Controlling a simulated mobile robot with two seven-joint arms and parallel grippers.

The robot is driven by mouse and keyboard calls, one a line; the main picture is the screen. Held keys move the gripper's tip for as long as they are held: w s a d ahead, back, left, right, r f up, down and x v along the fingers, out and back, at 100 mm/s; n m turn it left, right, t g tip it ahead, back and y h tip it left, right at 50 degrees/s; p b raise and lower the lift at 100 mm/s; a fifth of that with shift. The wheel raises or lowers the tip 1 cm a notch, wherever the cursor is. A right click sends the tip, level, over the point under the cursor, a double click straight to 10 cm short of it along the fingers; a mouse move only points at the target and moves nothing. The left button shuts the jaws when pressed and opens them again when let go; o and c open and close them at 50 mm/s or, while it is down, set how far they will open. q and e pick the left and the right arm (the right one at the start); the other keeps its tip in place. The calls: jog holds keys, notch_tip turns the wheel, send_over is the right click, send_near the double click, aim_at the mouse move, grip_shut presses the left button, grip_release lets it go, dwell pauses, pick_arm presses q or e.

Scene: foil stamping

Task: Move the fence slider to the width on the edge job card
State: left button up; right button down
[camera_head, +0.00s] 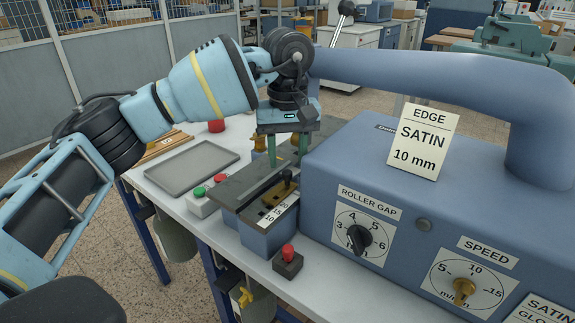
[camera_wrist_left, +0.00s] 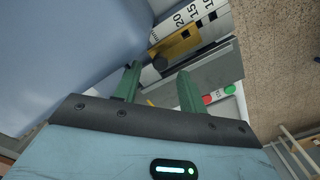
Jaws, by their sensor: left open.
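The edge job card (camera_head: 423,142) stands on the blue machine and reads EDGE, SATIN, 10 mm. The fence slider (camera_head: 272,197) is a brass piece with a dark knob, beside a white scale (camera_head: 279,214) marked 20, 15, 10. In the left wrist view the brass slider (camera_wrist_left: 182,45) lies alongside the scale (camera_wrist_left: 190,17), near its 20 end; the exact reading cannot be told. My left gripper (camera_head: 288,155) is open above and behind the slider. Its fingertips (camera_wrist_left: 158,71) show apart, with the slider's dark knob beyond the gap. My right gripper is not in view.
The blue machine body (camera_head: 330,165) rises right of the slider, with roller gap (camera_head: 359,238) and speed (camera_head: 464,289) dials. A red-and-green button box (camera_head: 203,201) and grey tray (camera_head: 192,167) lie left. A red-topped block (camera_head: 288,262) stands in front.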

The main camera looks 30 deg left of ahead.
aim_at(287, 172)
pick_arm(q)
jog(key=shift+f, duration=1.55)
grip_shut()
jog(key=shift+s, duration=0.1)
